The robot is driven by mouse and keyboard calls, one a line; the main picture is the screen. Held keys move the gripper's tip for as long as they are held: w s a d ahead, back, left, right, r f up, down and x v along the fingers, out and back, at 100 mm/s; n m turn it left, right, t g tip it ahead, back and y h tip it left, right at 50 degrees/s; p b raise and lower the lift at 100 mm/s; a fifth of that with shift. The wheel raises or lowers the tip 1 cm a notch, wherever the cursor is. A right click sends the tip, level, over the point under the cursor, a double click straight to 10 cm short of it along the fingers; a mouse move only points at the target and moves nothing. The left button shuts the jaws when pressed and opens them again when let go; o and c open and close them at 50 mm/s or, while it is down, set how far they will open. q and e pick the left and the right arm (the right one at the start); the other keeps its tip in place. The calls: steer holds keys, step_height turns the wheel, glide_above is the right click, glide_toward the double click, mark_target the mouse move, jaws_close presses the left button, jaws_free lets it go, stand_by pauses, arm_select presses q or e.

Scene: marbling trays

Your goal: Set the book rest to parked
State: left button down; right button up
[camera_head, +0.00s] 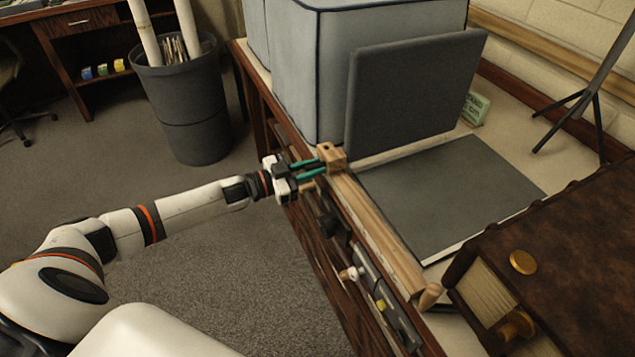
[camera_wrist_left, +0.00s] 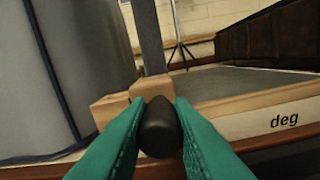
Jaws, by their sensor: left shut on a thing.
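The book rest seems to be the dark grey panel (camera_head: 412,95) standing nearly upright, leaning slightly, at the far end of a flat grey board (camera_head: 450,195). A wooden rail (camera_head: 385,238) runs along the board's near left side, with a wooden block (camera_head: 331,155) at its far end. My left gripper (camera_head: 316,168) has green fingers and is at this block. In the left wrist view the fingers are shut on a dark rounded knob (camera_wrist_left: 158,128) in front of the block (camera_wrist_left: 153,88). The lettering "deg" (camera_wrist_left: 284,120) shows on the rail's side. My right gripper is not in view.
A large grey covered box (camera_head: 325,70) stands just behind the panel. A brown chest (camera_head: 580,245) is at the right, a black stand (camera_head: 590,95) behind. A small green box (camera_head: 475,108) lies beyond the panel. A dark bin (camera_head: 183,105) stands on the open floor at left.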

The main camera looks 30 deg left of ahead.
arm_select(q)
steer(key=shift+w+a+r, duration=0.1)
steer(key=shift+a+r, duration=0.05)
steer(key=shift+a, duration=0.1)
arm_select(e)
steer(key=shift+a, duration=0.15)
arm_select(q)
steer(key=c, duration=1.6)
jaws_free()
steer(key=shift+c, duration=0.2)
steer(key=o, duration=0.3)
steer(key=shift+w, duration=0.1)
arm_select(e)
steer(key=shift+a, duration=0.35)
arm_select(q)
steer(key=shift+o, duration=0.2)
steer(key=shift+s+a+f, duration=0.2)
steer(key=shift+s, duration=0.2)
steer(key=v, duration=1.1)
steer(key=shift+a+b, duration=0.2)
steer(key=shift+b, duration=0.1)
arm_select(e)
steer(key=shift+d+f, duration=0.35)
